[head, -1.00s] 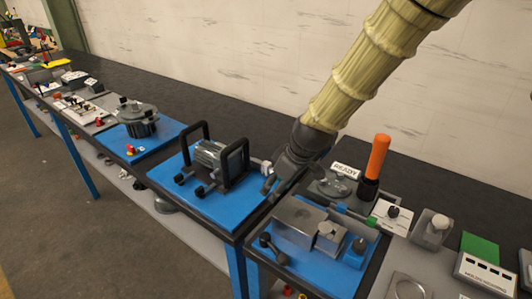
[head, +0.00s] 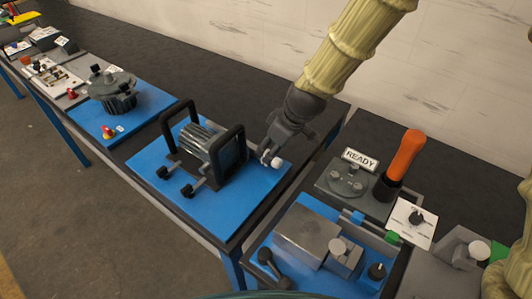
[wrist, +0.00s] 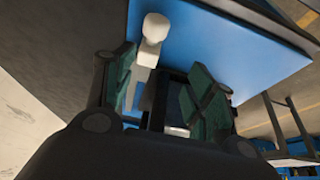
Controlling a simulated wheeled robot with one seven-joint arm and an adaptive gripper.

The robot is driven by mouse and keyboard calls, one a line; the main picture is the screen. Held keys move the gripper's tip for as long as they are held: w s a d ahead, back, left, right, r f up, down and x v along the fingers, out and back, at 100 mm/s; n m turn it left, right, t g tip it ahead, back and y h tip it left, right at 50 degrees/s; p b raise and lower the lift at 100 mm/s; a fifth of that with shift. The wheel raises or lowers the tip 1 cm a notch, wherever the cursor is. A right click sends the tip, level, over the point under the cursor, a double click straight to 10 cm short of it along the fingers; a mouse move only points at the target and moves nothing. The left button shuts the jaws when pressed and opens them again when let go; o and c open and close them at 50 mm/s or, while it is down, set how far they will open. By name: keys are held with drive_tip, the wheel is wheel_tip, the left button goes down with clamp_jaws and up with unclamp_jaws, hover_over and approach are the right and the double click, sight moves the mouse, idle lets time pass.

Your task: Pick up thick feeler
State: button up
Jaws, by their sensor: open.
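My gripper (head: 266,152) is open above the right back edge of a blue mat, beside the black-handled motor fixture. A small piece with a white knob and pale stem (head: 277,162) is at its fingertips. In the wrist view the white knob (wrist: 155,27) and stem show beside the left finger, partly between the two green-padded fingers (wrist: 162,88). I cannot tell whether this piece is the thick feeler or whether a finger touches it. No other thing is clearly recognisable as a feeler.
The motor fixture (head: 208,148) with two tall black handles stands close left of my gripper. At right are a READY sign (head: 360,159), an orange-handled tool (head: 403,158) and a grey block (head: 306,237). The dark bench top behind the blue mat is clear.

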sight(266, 152)
drive_tip(key=w+f, duration=0.1)
drive_tip(key=f, duration=0.1)
drive_tip(key=w+f, duration=0.1)
drive_tip(key=w, duration=0.1)
drive_tip(key=shift+w+a+f+p, duration=0.25)
drive_tip(key=shift+a+f+p, duration=0.1)
drive_tip(key=shift+a+p, duration=0.05)
drive_tip(key=shift+w+a+f, duration=0.1)
drive_tip(key=shift+w+f, duration=0.15)
drive_tip(key=shift+f, duration=0.05)
drive_tip(key=shift+a+f+p, duration=0.1)
drive_tip(key=shift+f+p, duration=0.1)
drive_tip(key=shift+p, duration=0.2)
drive_tip(key=shift+s+a+f, duration=0.25)
drive_tip(key=shift+s+f, duration=0.1)
drive_tip(key=shift+s, duration=0.4)
drive_tip(key=shift+w+a+f, duration=0.1)
drive_tip(key=shift+w+f, duration=0.75)
drive_tip(key=shift+s+r, duration=0.3)
drive_tip(key=shift+s, duration=0.05)
drive_tip(key=shift+c, duration=1)
drive_tip(key=shift+s, duration=0.1)
drive_tip(key=c, duration=0.3)
clamp_jaws()
